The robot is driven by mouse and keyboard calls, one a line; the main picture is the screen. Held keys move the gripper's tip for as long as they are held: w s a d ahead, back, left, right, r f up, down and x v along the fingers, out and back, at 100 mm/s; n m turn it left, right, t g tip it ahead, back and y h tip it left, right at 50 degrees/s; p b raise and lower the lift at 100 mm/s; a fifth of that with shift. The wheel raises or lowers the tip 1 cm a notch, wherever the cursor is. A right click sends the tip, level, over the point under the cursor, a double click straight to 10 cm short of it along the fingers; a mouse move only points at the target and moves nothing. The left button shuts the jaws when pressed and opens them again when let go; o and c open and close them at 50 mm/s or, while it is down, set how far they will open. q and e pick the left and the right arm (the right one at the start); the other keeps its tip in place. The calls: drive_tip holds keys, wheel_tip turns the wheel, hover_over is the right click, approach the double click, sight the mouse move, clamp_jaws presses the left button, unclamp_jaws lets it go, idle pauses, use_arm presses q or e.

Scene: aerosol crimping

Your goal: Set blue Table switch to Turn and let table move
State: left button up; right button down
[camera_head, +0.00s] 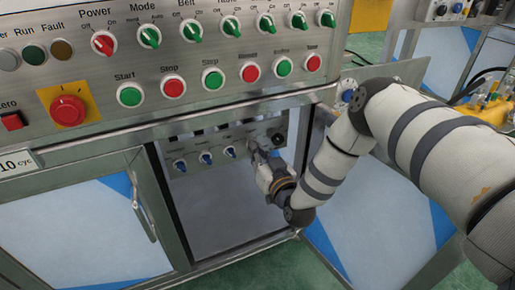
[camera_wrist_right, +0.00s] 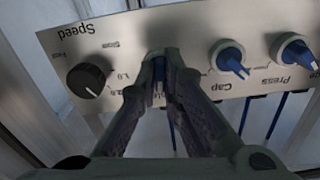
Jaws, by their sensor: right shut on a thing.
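The blue Table switch (camera_wrist_right: 159,88) shows only as a sliver of blue between the fingers in the right wrist view. Its label is mostly covered, and the way it points is hidden. My right gripper (camera_wrist_right: 160,65) is shut on this switch, its fingertips at the panel face. In the head view my right gripper (camera_head: 256,150) reaches into the open cabinet and hides the switch. The lower panel (camera_head: 214,141) carries the switch in a row. My left gripper is out of view.
The black Speed knob (camera_wrist_right: 88,80) is on one side of the fingers, the blue Cap switch (camera_wrist_right: 229,58) and Press switch (camera_wrist_right: 292,50) on the other. The upper panel (camera_head: 200,65) overhangs the cabinet. An open door (camera_head: 365,215) stands below my right arm.

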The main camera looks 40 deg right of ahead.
drive_tip(key=shift+m+p, duration=0.35)
drive_tip(key=shift+m, duration=3.25)
drive_tip(key=c, duration=1.7)
unclamp_jaws()
drive_tip(key=shift+s, duration=0.15)
drive_tip(key=v, duration=1.1)
drive_tip(key=shift+s+a, duration=0.2)
drive_tip(key=shift+s, duration=0.2)
